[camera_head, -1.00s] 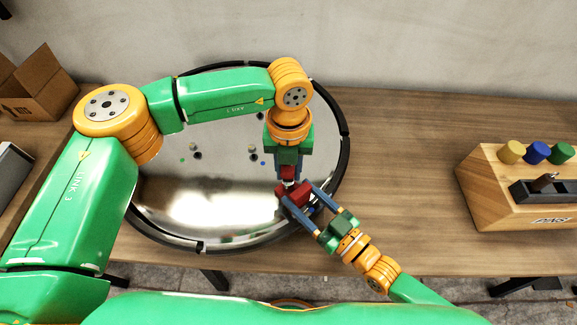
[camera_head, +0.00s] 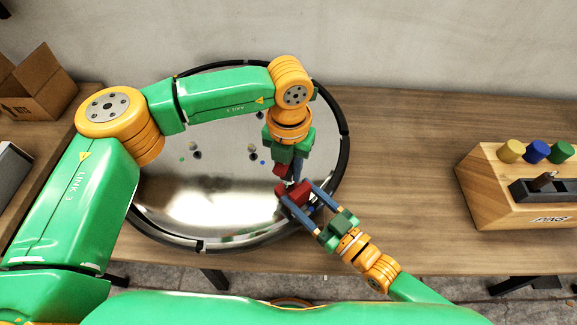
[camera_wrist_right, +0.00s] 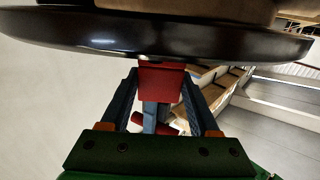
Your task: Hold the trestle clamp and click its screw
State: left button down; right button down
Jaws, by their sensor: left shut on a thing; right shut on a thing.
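The red trestle clamp (camera_head: 298,193) is at the lower right rim of the round mirror-like disc. My right gripper (camera_head: 300,191) comes from the lower right and is shut on its red block, one finger on each side. The red block (camera_wrist_right: 161,82) also shows between the fingers in the right wrist view, just under the dark rim. My left gripper (camera_head: 289,178) points down just above and is shut on a part by the clamp. A second red piece (camera_head: 281,169) shows at its fingers. The screw itself is hidden.
The large round shiny disc (camera_head: 190,220) with a dark rim lies over the wooden table (camera_head: 410,150). Small coloured bits lie or reflect on it. A wooden block with coloured pegs (camera_head: 490,190) stands at right, a cardboard box (camera_head: 40,90) at far left. The table between disc and block is clear.

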pick_arm(q)
jog(key=shift+r, duration=2.5)
pick_arm(e)
jog(key=shift+c, duration=0.2)
grip_release()
